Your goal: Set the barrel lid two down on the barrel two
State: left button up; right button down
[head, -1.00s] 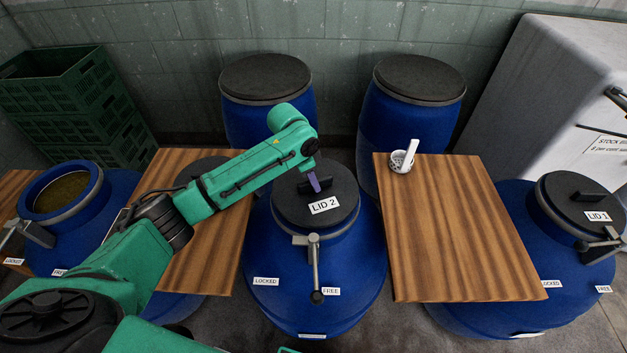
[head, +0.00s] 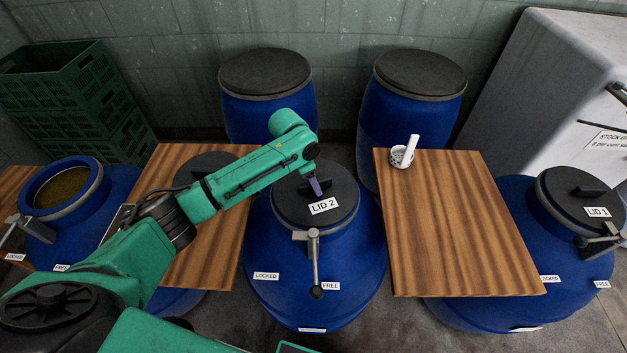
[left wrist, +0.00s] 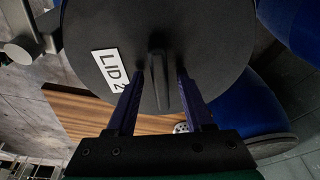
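The barrel lid two (head: 290,206), dark grey with a "LID 2" label and a raised bar handle, lies flat over the mouth of the blue barrel two (head: 345,262) in the middle of the head view. It looks level; whether it is fully seated I cannot tell. My left gripper (head: 315,186) points down at the handle. In the left wrist view its purple fingers (left wrist: 160,76) stand on either side of the handle (left wrist: 158,85), apart, with a gap on each side. My right gripper is out of view.
Barrel two's clamp lever (head: 315,265) hangs in front, near the "FREE" label. An open barrel (head: 115,195) is at left, a "LID 1" barrel (head: 510,215) at right.

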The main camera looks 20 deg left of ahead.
pick_arm(q)
jog(key=shift+r, duration=0.3)
jog(key=b+v, duration=0.1)
jog(key=v, duration=1.1)
jog(key=shift+r+b, duration=0.3)
jog(key=shift+b, duration=0.1)
